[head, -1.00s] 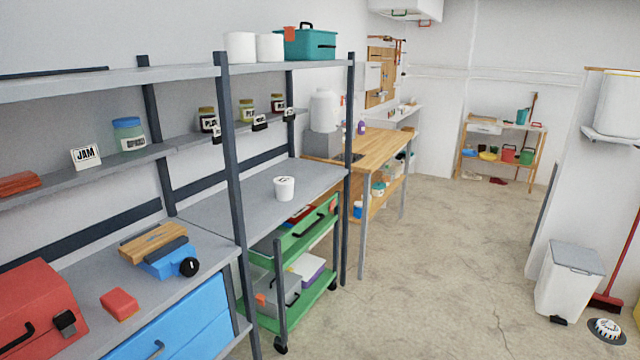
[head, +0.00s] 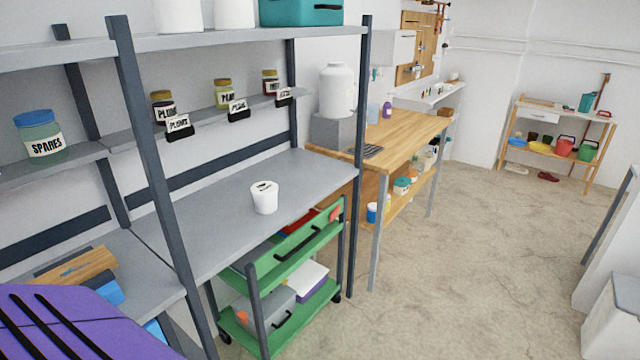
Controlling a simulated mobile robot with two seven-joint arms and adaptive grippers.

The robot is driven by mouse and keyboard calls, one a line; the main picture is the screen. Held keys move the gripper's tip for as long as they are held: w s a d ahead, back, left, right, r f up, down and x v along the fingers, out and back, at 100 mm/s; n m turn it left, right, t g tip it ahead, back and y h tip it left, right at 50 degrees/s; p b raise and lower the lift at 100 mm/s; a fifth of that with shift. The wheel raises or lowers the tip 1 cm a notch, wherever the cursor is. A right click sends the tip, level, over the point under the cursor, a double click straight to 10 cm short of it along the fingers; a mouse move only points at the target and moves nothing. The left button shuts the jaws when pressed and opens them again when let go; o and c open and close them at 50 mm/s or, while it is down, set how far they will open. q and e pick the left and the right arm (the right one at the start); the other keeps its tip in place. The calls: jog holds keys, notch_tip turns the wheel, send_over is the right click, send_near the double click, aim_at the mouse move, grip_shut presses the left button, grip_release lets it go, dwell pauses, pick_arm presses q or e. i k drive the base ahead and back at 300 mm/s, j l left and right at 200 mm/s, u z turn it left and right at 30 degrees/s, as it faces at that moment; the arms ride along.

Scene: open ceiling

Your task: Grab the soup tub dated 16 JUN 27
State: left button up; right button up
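A small white tub (head: 264,198) with a white lid and a dark mark on top stands upright on the grey shelf (head: 215,225) in the middle of the head view. It stands alone there. No date can be read on it from here. Neither gripper shows in the view, so I cannot see how they stand relative to the tub.
A purple ribbed surface (head: 85,325) covers the lower left corner. A dark shelf post (head: 150,170) stands left of the tub, another post (head: 359,150) right of it. A green cart (head: 290,270) is below the shelf. Labelled jars (head: 163,108) line the ledge behind.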

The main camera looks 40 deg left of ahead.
aim_at(265, 193)
jog(key=i+u, duration=0.1)
jog(key=i, duration=0.45)
jog(key=i+l, duration=0.15)
jog(key=i, duration=0.35)
jog(key=i+l+u, duration=0.15)
jog(key=i, duration=0.4)
jog(key=i+u, duration=0.25)
jog(key=u, duration=0.25)
jog(key=i+l+u, duration=0.2)
jog(key=u, duration=0.25)
jog(key=i+l+u, duration=0.25)
jog(key=u, duration=0.25)
